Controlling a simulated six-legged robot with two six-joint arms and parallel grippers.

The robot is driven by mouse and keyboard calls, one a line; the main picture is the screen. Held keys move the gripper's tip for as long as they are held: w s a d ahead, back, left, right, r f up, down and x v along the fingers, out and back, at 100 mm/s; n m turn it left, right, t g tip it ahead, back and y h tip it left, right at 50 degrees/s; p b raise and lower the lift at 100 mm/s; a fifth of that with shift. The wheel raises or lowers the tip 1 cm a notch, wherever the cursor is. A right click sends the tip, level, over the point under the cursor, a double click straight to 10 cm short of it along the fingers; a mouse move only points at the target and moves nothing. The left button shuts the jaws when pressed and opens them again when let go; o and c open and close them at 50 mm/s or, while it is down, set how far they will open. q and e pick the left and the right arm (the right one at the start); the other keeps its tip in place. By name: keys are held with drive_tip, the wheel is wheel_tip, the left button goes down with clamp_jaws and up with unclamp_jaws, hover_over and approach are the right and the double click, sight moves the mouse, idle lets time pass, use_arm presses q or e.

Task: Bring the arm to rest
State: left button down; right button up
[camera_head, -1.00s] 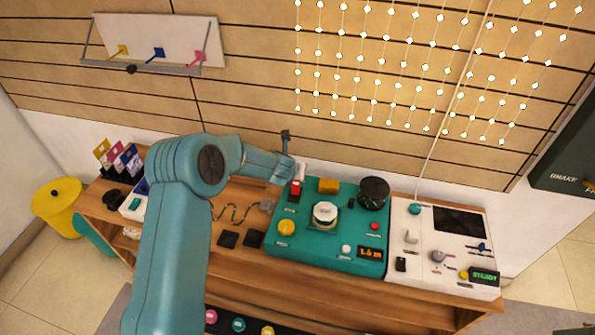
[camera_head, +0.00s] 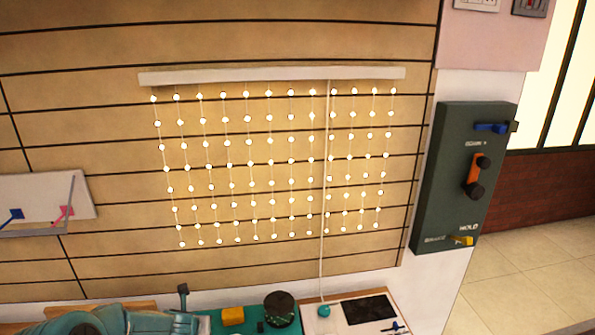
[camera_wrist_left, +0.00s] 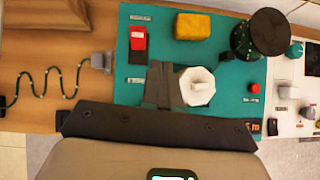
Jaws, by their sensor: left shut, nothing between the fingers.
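My left arm (camera_head: 110,322) shows as teal links along the bottom left of the head view. The end of my left gripper (camera_head: 184,300) is at the bottom edge there, by the teal panel, and its fingers are not clear. In the left wrist view the dark fingers of my left gripper (camera_wrist_left: 160,88) are together and empty. They show over the teal panel (camera_wrist_left: 130,62), left of a white octagonal knob (camera_wrist_left: 197,86) and below a red switch (camera_wrist_left: 138,38). Whether they touch the panel cannot be told. My right gripper is in neither view.
A yellow block (camera_wrist_left: 193,26) and a dark round drum (camera_wrist_left: 268,32) stand on the panel. A wavy wire (camera_wrist_left: 45,82) lies to the left. A white panel (camera_head: 362,312) is at the right. A string-light curtain (camera_head: 270,165) and a dark green lever box (camera_head: 465,180) are on the walls.

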use_arm(q)
drive_tip(key=s+d+f+m, duration=0.2)
drive_tip(key=s, duration=0.1)
drive_tip(key=s+d+f+m+g+h, duration=0.1)
drive_tip(key=s+d+f+m, duration=0.1)
drive_tip(key=s+d+f, duration=0.1)
drive_tip(key=s+d+f+m+g, duration=0.1)
drive_tip(key=s+d+f+m, duration=0.1)
drive_tip(key=s, duration=0.2)
drive_tip(key=shift+d+f+m+h, duration=0.3)
drive_tip(key=shift+d+f+m, duration=0.05)
drive_tip(key=shift+f+m, duration=0.05)
drive_tip(key=s+d+f+m+g+h, duration=0.1)
drive_tip(key=s+d+m, duration=0.3)
drive_tip(key=s+m, duration=0.4)
drive_tip(key=s+d+f+m+g+h, duration=0.1)
drive_tip(key=s+d+m+g, duration=0.1)
drive_tip(key=s+m, duration=0.6)
drive_tip(key=s+d+f+m+g+h, duration=0.1)
drive_tip(key=s+d+m+g, duration=0.1)
drive_tip(key=s+d+m, duration=0.3)
drive_tip(key=s+m, duration=0.4)
drive_tip(key=m, duration=0.4)
drive_tip(key=shift+d+h, duration=0.3)
drive_tip(key=shift+h, duration=0.1)
